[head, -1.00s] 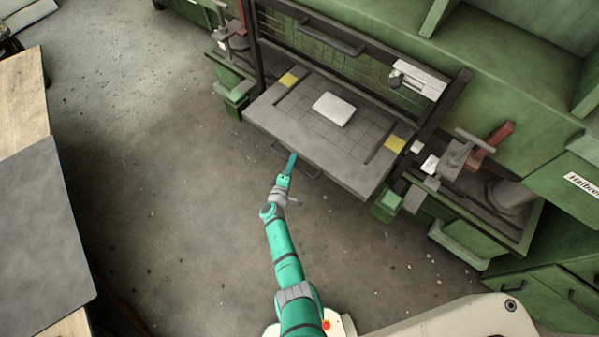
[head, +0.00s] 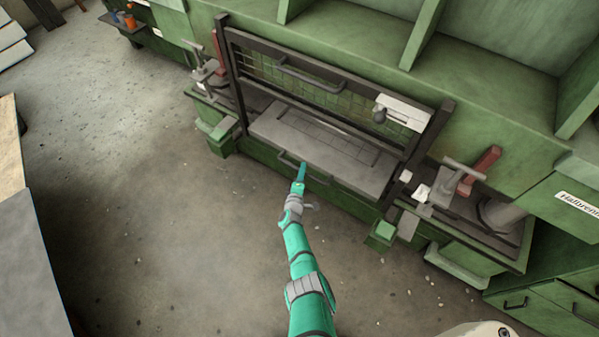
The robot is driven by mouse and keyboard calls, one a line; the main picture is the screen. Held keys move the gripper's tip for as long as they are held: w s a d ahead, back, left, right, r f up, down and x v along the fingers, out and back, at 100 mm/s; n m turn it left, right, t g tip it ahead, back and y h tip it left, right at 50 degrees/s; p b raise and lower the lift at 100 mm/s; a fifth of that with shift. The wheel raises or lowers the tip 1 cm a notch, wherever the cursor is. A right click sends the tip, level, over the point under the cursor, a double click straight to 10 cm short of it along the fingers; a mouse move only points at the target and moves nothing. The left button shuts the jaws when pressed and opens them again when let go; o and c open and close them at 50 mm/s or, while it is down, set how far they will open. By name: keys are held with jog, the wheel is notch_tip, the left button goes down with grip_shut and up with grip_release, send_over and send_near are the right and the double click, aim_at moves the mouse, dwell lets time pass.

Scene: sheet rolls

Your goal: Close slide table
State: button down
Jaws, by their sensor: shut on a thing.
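The grey slide table (head: 268,131) juts a short way out of the front of the green machine, under the wire guard frame. Its handle (head: 288,161) is a dark bar along the front edge. My gripper (head: 302,170) is at the right part of this handle and is shut on it, with its fingers small in the head view. The rear part of the slide table lies beneath the guard. The white block seen on it earlier is not visible.
The guard (head: 330,85) with wire mesh and its own upper handle stands over the slide table. Clamps with red levers (head: 480,172) flank it. Green shelves rise behind. The concrete floor (head: 170,220) at the left is open, with a grey-topped table (head: 28,265) at its edge.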

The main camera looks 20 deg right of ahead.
jog(key=shift+w+r, duration=0.15)
jog(key=shift+w, duration=0.05)
jog(key=c, duration=1.8)
grip_release()
jog(key=shift+o, duration=0.6)
jog(key=shift+s, duration=0.1)
jog(key=shift+d, duration=0.1)
jog(key=shift+s+a, duration=0.35)
jog(key=shift+s, duration=0.25)
jog(key=v, duration=0.9)
jog(key=shift+s, duration=0.2)
